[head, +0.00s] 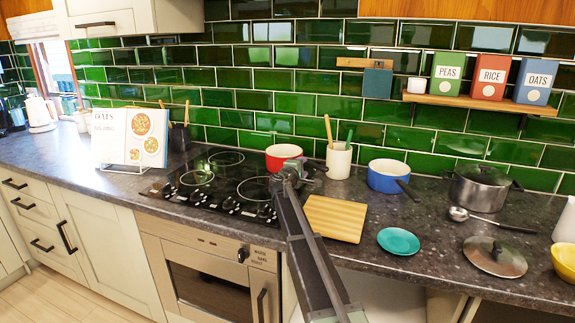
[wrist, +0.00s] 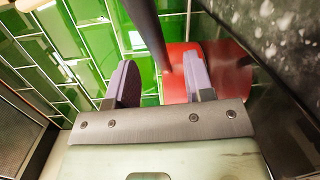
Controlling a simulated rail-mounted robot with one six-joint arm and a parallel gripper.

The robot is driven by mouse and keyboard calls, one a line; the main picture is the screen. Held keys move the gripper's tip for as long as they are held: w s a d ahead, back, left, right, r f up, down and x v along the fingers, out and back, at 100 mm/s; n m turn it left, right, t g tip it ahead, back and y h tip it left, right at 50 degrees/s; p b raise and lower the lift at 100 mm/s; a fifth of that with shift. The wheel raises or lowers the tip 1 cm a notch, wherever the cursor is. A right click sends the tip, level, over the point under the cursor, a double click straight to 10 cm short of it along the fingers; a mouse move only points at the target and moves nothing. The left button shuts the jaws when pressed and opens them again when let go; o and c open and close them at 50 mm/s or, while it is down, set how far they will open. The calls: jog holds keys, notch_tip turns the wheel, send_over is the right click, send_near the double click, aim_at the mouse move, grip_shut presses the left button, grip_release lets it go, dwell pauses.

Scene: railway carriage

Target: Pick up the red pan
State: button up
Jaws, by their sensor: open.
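The red pan (head: 282,154), with a white inside, sits at the back right of the black hob (head: 215,185). My gripper (head: 293,170) is at the pan's front right side and covers part of it. In the wrist view the red pan (wrist: 235,70) lies beyond the right finger. A dark bar, which looks like the pan's handle (wrist: 146,25), runs down from the top toward the gap between the two fingers (wrist: 160,82). The fingers are apart. I cannot tell whether the handle is fully between them or touching one.
A utensil crock (head: 339,161) stands close right of the pan, with a blue pan (head: 388,174) farther right. A wooden board (head: 335,218) and teal plate (head: 398,241) lie in front. Green tiles (head: 300,98) rise behind. A recipe stand (head: 130,138) is left.

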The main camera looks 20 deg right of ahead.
aim_at(306, 164)
jog(key=x, duration=0.5)
jog(key=shift+w+d, duration=0.1)
jog(key=shift+r, duration=0.1)
grip_shut()
